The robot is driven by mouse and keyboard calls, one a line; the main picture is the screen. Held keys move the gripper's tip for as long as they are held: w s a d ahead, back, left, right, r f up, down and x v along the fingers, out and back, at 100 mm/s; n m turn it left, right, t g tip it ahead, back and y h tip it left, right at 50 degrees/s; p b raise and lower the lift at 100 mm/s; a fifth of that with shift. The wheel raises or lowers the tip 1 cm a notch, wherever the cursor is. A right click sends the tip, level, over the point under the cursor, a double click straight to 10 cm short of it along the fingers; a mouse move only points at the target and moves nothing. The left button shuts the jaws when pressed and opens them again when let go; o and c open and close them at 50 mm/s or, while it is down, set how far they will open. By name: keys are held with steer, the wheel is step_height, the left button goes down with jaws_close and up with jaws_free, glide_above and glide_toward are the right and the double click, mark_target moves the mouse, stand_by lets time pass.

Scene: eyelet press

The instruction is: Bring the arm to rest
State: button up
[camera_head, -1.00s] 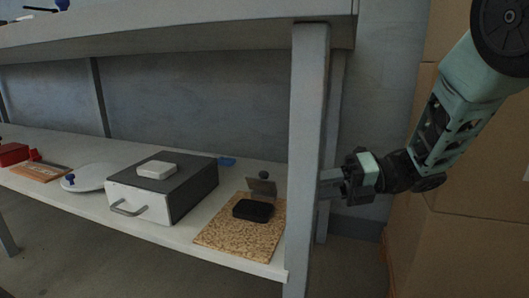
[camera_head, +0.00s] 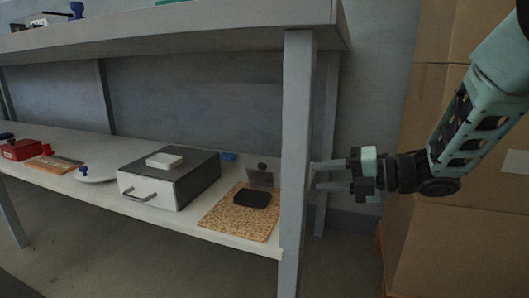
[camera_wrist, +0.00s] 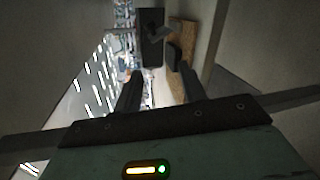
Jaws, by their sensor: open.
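My gripper (camera_head: 330,176) is at the right of the head view, just right of the bench's front right leg. Its two fingers point left and are apart, with nothing between them. In the wrist view my gripper (camera_wrist: 160,92) also shows its two dark fingers spread and empty. My arm comes in from the upper right, in front of the cardboard boxes.
The bench leg (camera_head: 296,160) stands close to my fingertips. On the lower shelf (camera_head: 105,205) are a drawer box (camera_head: 192,180), a cork mat (camera_head: 226,222) with a black block (camera_head: 252,198), and a red object (camera_head: 20,150). Cardboard boxes (camera_head: 440,245) stand at the right.

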steer(key=w+d+f+m+t+h, duration=0.1)
steer(key=d+f+m+t+h, duration=0.1)
steer(key=d+m+h, duration=0.55)
steer(key=d+f+m+t+h, duration=0.2)
steer(key=d+m+t+h, duration=0.15)
steer(key=d+m, duration=0.65)
steer(key=s+d+f+m+g+h, duration=0.1)
steer(key=s+f+m+g+h, duration=0.2)
steer(key=s+m, duration=0.55)
steer(key=s+d+f+m+g, duration=0.1)
steer(key=s+f+m+g, duration=0.4)
steer(key=s+m, duration=0.4)
steer(key=s+a+r+n+g+p, duration=0.1)
steer(key=s+a+r+n+p, duration=0.2)
steer(key=s+a+r+p, duration=0.35)
steer(key=s+a+r+n+g+p, duration=0.1)
steer(key=s+a+r+n+p, duration=0.15)
steer(key=a+r+p, duration=0.55)
steer(key=s+a+r+n+g+p, duration=0.2)
steer(key=s+a+r+n+p, duration=0.25)
steer(key=r, duration=0.45)
step_height(320, 180, up, 37)
steer(key=s+m+p, duration=0.1)
steer(key=p, duration=3.7)
steer(key=shift+d+r+m+p, duration=0.15)
steer(key=shift+m+p, duration=0.15)
